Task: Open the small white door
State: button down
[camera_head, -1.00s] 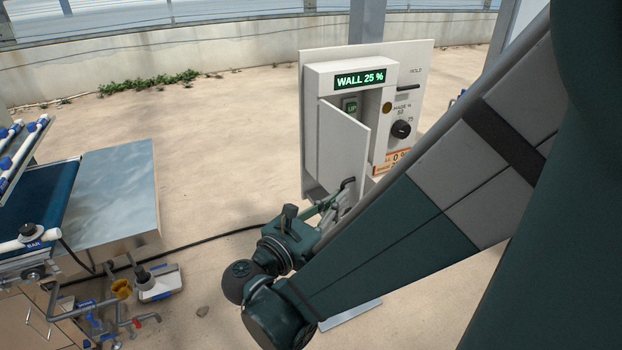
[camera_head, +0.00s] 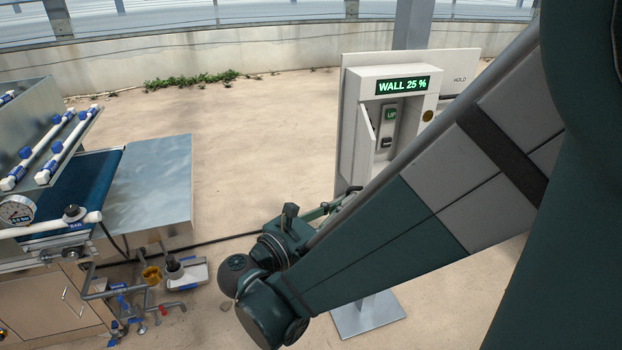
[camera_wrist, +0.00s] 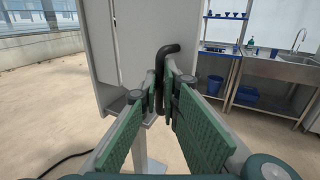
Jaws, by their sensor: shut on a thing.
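The small white door (camera_head: 366,132) stands swung out from the white control box (camera_head: 408,68) and shows narrow, nearly edge-on, in the head view. In the wrist view its pale face (camera_wrist: 148,45) is in front of me, with a black bent handle (camera_wrist: 167,50) at its edge. My gripper (camera_wrist: 165,88) is shut on this handle, one green-padded finger on each side. In the head view my gripper (camera_head: 343,197) is at the door's lower end, partly hidden by my arm. Inside the box a green UP switch (camera_head: 391,115) and a darker switch (camera_head: 386,142) below it show.
The box's display (camera_head: 403,85) reads WALL 25 %. The seeder machine with a blue belt (camera_head: 75,190) and metal table (camera_head: 150,190) stands at the left. A sink bench (camera_wrist: 272,62) shows in the wrist view. The floor between is mostly clear.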

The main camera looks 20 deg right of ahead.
jog(key=c, duration=2.6)
grip_release()
jog(key=shift+w+f, duration=0.1)
jog(key=shift+w, duration=0.2)
jog(key=shift+o, duration=0.2)
jog(key=shift+s, duration=0.1)
jog(key=shift+s+a, duration=0.1)
jog(key=v, duration=1.1)
jog(key=shift+a, duration=0.3)
jog(key=shift+s, duration=0.1)
